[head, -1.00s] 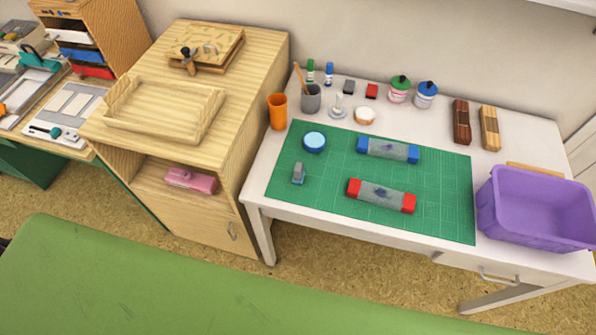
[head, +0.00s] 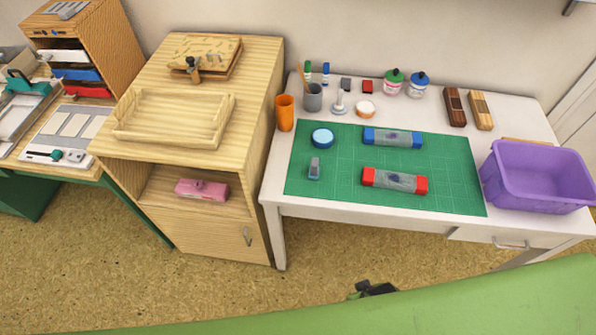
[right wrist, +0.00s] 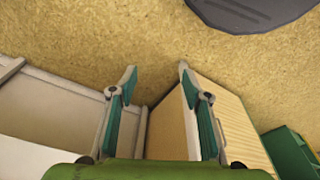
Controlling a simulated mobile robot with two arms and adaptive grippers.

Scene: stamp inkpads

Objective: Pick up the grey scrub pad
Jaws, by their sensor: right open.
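A small dark grey block (head: 347,84), which looks like the grey scrub pad, lies at the back of the white table, just left of a similar red block (head: 367,87). In the right wrist view my right gripper (right wrist: 157,78) is open, with nothing between its fingers. It is over the floor, away from the pad, which does not show in that view. My left gripper is not in view.
The white table (head: 277,183) bears a green cutting mat (head: 445,165) with red-ended and blue-ended pieces. A grey cup (head: 312,97), white stamp (head: 339,105) and lidded jars (head: 393,83) stand near the pad. A purple bin (head: 535,190) is at right, a wooden cabinet (head: 262,125) at left.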

